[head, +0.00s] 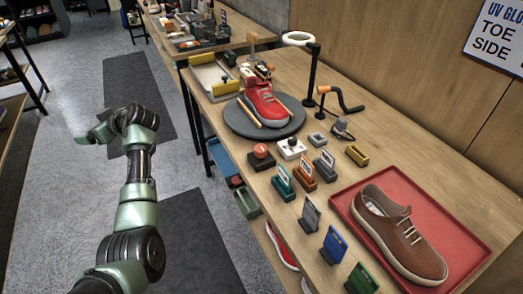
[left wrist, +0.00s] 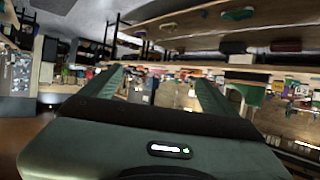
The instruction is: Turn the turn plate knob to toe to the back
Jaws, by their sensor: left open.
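A red sneaker (head: 263,103) stands on the round dark grey turn plate (head: 238,121) on the bench, with its toe seeming to point toward the near side. Two control boxes stand just in front of the plate: a dark box with a red knob (head: 261,152) and a white box with a black knob (head: 292,147). I cannot tell which one is the turn plate knob. My left gripper (head: 92,134) is over the floor, left of the bench and far from both knobs. In the left wrist view its fingers (left wrist: 158,90) are apart with nothing between them. My right gripper is not in view.
A brown shoe (head: 400,235) lies on a red tray (head: 462,215) at the near right. Several coloured upright holders (head: 284,182) line the bench's front. The floor aisle at left is open.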

